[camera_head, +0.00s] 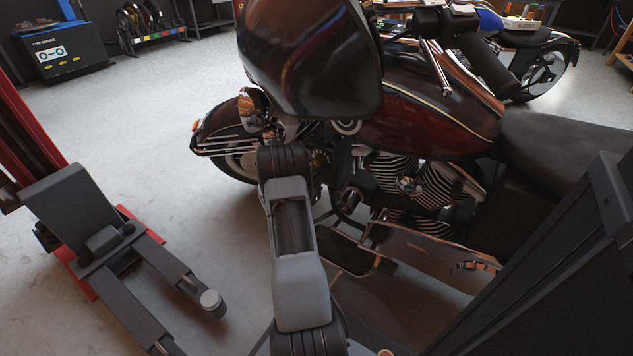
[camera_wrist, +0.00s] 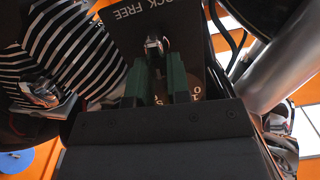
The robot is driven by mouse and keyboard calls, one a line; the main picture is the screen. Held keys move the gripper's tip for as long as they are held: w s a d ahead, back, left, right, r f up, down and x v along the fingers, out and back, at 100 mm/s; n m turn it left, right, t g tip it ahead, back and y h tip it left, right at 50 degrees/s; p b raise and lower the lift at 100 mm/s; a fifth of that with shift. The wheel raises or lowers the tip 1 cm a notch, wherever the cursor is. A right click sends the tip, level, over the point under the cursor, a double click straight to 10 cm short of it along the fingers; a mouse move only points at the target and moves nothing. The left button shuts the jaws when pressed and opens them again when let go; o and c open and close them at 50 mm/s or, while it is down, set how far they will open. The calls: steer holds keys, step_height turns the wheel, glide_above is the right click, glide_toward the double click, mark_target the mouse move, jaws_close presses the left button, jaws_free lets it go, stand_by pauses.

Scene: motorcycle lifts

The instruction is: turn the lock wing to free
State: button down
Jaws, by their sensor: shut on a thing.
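In the wrist view, my gripper (camera_wrist: 157,75) has two green fingers, which reach onto a dark panel (camera_wrist: 192,45). The fingers are shut on a small metallic piece, the lock wing (camera_wrist: 154,44), which shows just past the fingertips. Upside-down white lettering on the panel reads "CK FREE", its start cut off or hidden. More lettering near the gripper body is partly covered. The exact angle of the wing cannot be told. In the head view my own arm covers this spot, and neither my gripper nor the wing shows.
A dark red motorcycle (camera_head: 425,120) stands close in front of my arm. A red lift post (camera_head: 35,125) with dark lift arms (camera_head: 135,290) is at the left. In the wrist view a metal tube (camera_wrist: 285,60) runs close on the right.

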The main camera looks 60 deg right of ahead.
steer(key=shift+s+f+m+t+h+b, duration=0.1)
steer(key=shift+s+f+m+t+b, duration=0.3)
steer(key=shift+m, duration=1.5)
steer(key=shift+s+f+m+t+h+b, duration=0.15)
steer(key=shift+m+b, duration=0.5)
steer(key=shift+m, duration=1.25)
steer(key=shift+s+f+m+t+h+b, duration=0.1)
steer(key=shift+s+m+t+b, duration=0.3)
steer(key=shift+m, duration=1.5)
steer(key=shift+w, duration=0.2)
steer(key=c, duration=1.1)
jaws_free()
steer(key=shift+r, duration=0.1)
steer(key=a+p, duration=0.1)
steer(key=a, duration=0.3)
steer(key=s+a+p, duration=0.1)
steer(key=a, duration=0.4)
steer(key=a+f+p, duration=0.1)
steer(key=a, duration=0.3)
steer(key=shift+s+a+p, duration=0.15)
steer(key=shift+a+p, duration=0.15)
steer(key=shift+a, duration=0.1)
